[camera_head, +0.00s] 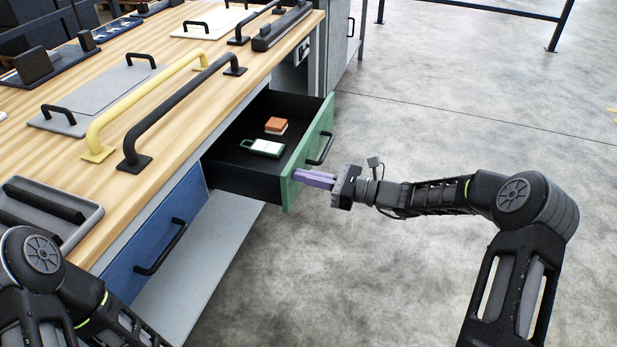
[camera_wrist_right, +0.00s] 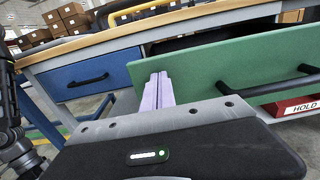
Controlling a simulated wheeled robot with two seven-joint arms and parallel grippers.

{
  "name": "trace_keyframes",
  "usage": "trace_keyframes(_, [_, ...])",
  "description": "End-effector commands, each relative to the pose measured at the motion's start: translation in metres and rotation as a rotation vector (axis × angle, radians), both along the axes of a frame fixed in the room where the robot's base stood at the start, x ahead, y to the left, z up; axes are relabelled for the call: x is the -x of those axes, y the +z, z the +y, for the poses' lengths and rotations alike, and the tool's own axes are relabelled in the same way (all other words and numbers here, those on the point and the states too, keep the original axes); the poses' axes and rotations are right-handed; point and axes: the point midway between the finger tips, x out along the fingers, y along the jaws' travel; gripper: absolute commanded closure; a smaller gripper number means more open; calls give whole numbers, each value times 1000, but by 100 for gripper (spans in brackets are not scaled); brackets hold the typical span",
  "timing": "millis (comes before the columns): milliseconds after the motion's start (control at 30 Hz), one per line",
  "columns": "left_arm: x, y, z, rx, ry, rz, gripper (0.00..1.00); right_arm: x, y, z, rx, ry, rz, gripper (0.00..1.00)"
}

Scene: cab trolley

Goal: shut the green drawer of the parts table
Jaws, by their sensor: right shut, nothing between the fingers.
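The green drawer (camera_head: 310,155) of the parts table (camera_head: 190,75) stands open, pulled out toward the right, with a black inside and a black bar handle (camera_head: 321,149). My right gripper (camera_head: 300,177) is shut and empty, its purple fingers at the near part of the green front, below and left of the handle. In the right wrist view the fingers (camera_wrist_right: 157,92) point at the green front (camera_wrist_right: 215,70), left of its handle (camera_wrist_right: 270,86); I cannot tell whether they touch it. My left arm shows at the lower left, but its gripper is out of view.
An orange block (camera_head: 276,125) and a green-and-white item (camera_head: 263,147) lie in the drawer. A blue drawer (camera_head: 158,235) beside it is shut. Yellow (camera_head: 140,105) and black (camera_head: 185,110) bars stand on the tabletop. The floor to the right is clear.

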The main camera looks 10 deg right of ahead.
Motion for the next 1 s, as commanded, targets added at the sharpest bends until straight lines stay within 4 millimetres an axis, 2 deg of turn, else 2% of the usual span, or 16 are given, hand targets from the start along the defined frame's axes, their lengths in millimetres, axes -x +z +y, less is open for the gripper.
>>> trace_keyframes(267, [0, -1, 0, 0, 0, 0, 24, -4, 0, 6, 1, 1, -1, 100])
trace_keyframes(467, [0, -3, 0, 0, 0, 0, 24, -16, -1, 27, -1, 2, 0, 100])
trace_keyframes(667, [0, -9, 0, 0, 1, 0, 24, -38, -2, 64, -2, 4, -1, 100])
trace_keyframes(1000, [0, -24, 0, 0, 2, 1, 24, -86, -2, 139, -3, 3, -2, 100])
